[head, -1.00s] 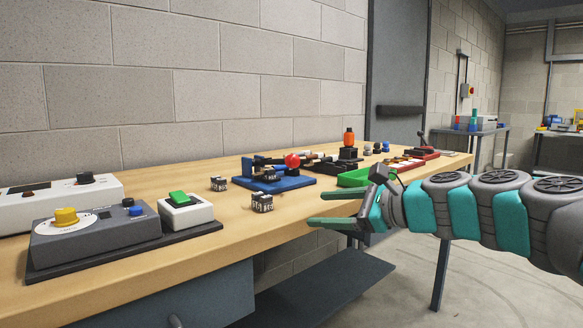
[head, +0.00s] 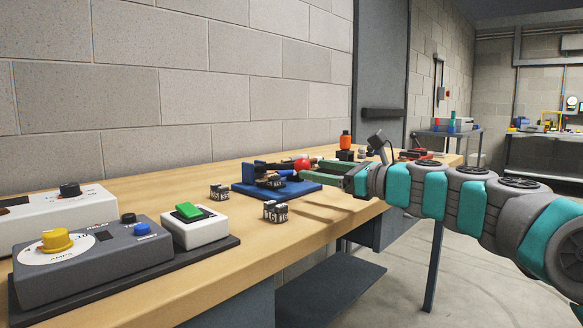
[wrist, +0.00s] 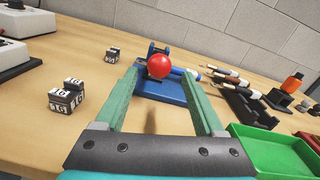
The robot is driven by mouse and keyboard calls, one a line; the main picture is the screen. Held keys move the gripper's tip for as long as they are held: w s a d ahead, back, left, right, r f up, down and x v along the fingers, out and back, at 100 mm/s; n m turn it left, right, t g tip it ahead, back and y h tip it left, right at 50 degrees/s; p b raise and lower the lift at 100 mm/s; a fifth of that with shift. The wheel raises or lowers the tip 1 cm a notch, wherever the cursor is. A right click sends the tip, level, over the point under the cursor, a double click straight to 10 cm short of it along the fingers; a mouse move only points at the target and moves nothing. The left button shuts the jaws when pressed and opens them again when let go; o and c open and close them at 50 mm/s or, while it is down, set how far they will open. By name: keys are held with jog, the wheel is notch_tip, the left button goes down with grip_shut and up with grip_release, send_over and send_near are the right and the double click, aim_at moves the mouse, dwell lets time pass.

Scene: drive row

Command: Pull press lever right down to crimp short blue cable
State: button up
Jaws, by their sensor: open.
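The press has a blue base (head: 258,190) and a lever tipped with a red ball (head: 302,164). In the wrist view the red ball (wrist: 160,66) stands above the blue base (wrist: 172,90), framed between the fingertips. My gripper (head: 316,170) is open, its green fingers pointing at the press, the tips close to the ball in the head view. In the wrist view my gripper (wrist: 164,72) is empty; I cannot tell whether the ball is between the tips or just beyond. A blue cylindrical piece lies behind the ball; I cannot tell whether it is the cable.
Number-marked black blocks (head: 275,211) stand in front of the press. A grey control box with a yellow knob (head: 57,240) and a green-button box (head: 194,225) are at left. A green tray (wrist: 265,150) and a black rack (wrist: 245,103) lie right of the press.

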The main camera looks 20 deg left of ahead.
aim_at(296, 166)
jog(key=x, duration=0.7)
jog(key=shift+a+f, duration=0.1)
jog(key=shift+s, duration=0.1)
jog(key=shift+c, duration=0.4)
grip_shut()
dwell(0.7)
